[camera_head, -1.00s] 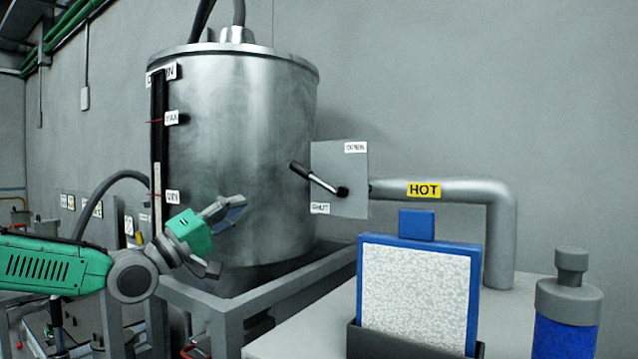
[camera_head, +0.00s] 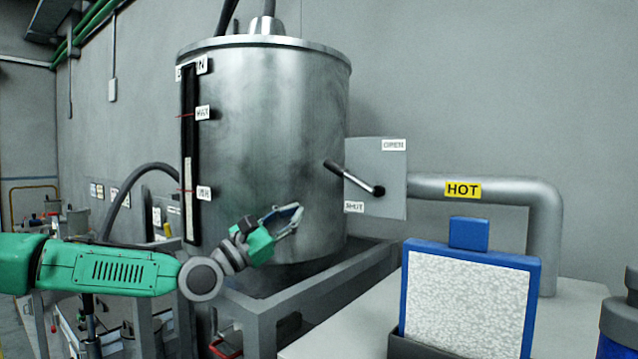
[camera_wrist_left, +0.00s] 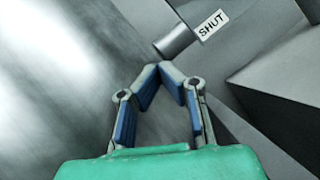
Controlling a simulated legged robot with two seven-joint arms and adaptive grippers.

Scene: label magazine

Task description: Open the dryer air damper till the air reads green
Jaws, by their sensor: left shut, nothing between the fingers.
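The damper lever (camera_head: 352,177) has a black grip and a dark hub on a grey plate (camera_head: 392,158). The plate has an OPEN label (camera_head: 394,145) at the top and a SHUT label (camera_head: 354,207) at lower left. The lever slants from its hub up to the left, its grip between the label heights. My left gripper (camera_head: 298,209) is shut and empty in front of the steel drum, below and left of the lever, apart from it. In the left wrist view its fingertips (camera_wrist_left: 165,68) meet below the SHUT label (camera_wrist_left: 212,25). My right gripper is not in view.
The steel drum (camera_head: 285,120) bears a dark vertical gauge strip with a pale column (camera_head: 188,200). A HOT-labelled pipe (camera_head: 425,187) runs right from the plate. A blue-framed panel (camera_head: 470,295) stands at the front right. A metal frame (camera_head: 300,290) lies below the drum.

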